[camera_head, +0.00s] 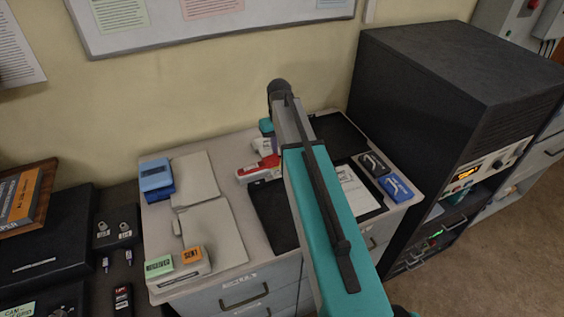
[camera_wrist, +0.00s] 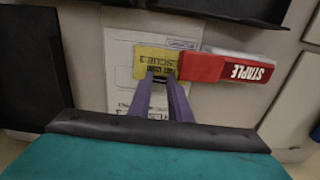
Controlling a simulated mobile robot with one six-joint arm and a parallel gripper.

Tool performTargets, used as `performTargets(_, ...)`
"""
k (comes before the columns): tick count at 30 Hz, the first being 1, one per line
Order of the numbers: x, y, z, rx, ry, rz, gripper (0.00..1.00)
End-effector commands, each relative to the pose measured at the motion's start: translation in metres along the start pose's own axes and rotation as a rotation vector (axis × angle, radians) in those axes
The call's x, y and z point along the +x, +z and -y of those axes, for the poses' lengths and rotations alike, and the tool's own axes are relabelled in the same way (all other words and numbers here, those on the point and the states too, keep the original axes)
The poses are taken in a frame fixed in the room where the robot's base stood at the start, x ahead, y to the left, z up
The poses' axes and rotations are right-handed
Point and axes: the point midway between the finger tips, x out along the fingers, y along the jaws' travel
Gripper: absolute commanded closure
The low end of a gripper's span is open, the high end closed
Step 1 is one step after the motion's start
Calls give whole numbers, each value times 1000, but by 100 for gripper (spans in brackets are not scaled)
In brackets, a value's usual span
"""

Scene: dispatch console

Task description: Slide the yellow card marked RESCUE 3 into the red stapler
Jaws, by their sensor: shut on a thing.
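The yellow card (camera_wrist: 143,57) lies flat in the wrist view, its lettering upside down and partly readable as RESCUE 3. My gripper (camera_wrist: 161,76) is shut on the card's near edge. The red stapler (camera_wrist: 201,67), with STAPLE in white letters, lies just right of the card. The card's right edge meets the stapler's left end in the picture; I cannot tell whether it is between the jaws. In the head view the stapler (camera_head: 258,172) lies left of my arm; my arm hides the card and my fingertips there.
A white printed sheet (camera_wrist: 119,81) lies under the card. In the head view, a blue box (camera_head: 156,178) and green and orange blocks (camera_head: 190,255) stand at the left of the desk.

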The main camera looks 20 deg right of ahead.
Motion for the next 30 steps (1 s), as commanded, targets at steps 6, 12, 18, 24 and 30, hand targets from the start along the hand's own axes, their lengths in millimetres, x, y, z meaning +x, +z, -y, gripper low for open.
performTargets(6, -1, 0, 0, 0, 0, 0, 100)
performTargets(12, -1, 0, 0, 0, 0, 0, 100)
performTargets(18, -1, 0, 0, 0, 0, 0, 100)
performTargets(24, -1, 0, -1, 0, 0, 0, 100)
performTargets(30, -1, 0, -7, 1, 0, 0, 100)
